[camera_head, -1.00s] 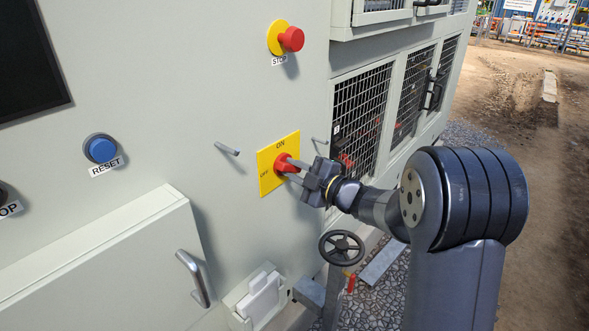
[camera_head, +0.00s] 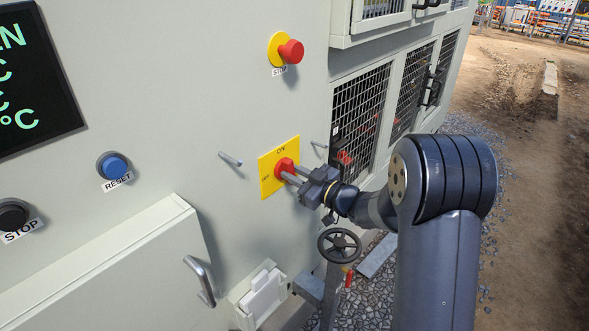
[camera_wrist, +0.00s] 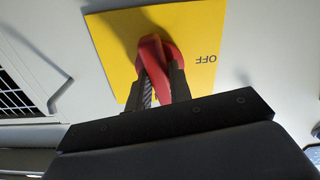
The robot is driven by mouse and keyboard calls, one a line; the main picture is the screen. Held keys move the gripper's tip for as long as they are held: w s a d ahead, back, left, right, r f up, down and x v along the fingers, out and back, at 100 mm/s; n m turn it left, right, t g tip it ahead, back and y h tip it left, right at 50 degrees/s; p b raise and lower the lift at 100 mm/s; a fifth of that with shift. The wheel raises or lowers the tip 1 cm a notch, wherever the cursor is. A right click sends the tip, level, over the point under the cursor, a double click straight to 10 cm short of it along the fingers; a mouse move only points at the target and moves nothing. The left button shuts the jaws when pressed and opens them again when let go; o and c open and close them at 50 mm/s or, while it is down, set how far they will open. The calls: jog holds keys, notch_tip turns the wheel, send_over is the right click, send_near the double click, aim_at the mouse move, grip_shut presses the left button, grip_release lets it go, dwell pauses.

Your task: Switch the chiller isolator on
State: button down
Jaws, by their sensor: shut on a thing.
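The isolator has a red rotary handle (camera_head: 284,167) on a yellow plate (camera_head: 268,182), with ON at the top and OFF at the left. My gripper (camera_head: 291,175) is shut on the red handle, coming from the right. In the wrist view the red handle (camera_wrist: 152,50) sits between the two fingers (camera_wrist: 160,82). The yellow plate (camera_wrist: 105,40) shows OFF upside down to the right; the ON mark is hidden there. The handle looks roughly upright, in line with ON. The dark display (camera_head: 35,85) at the upper left shows lit green characters.
A red STOP button (camera_head: 291,52) is above the isolator. A blue RESET button (camera_head: 115,167) and a black STOP button (camera_head: 14,216) are at the left. A small peg (camera_head: 230,160) juts out beside the plate. A handwheel (camera_head: 339,245) stands below my arm.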

jog(key=shift+m+p, duration=0.5)
jog(key=shift+m, duration=0.6)
jog(key=c, duration=1.3)
grip_release()
jog(key=shift+d, duration=0.1)
jog(key=b+v, duration=0.2)
jog(key=v, duration=0.8)
jog(key=shift+s+d, duration=0.2)
jog(key=shift+s, duration=0.1)
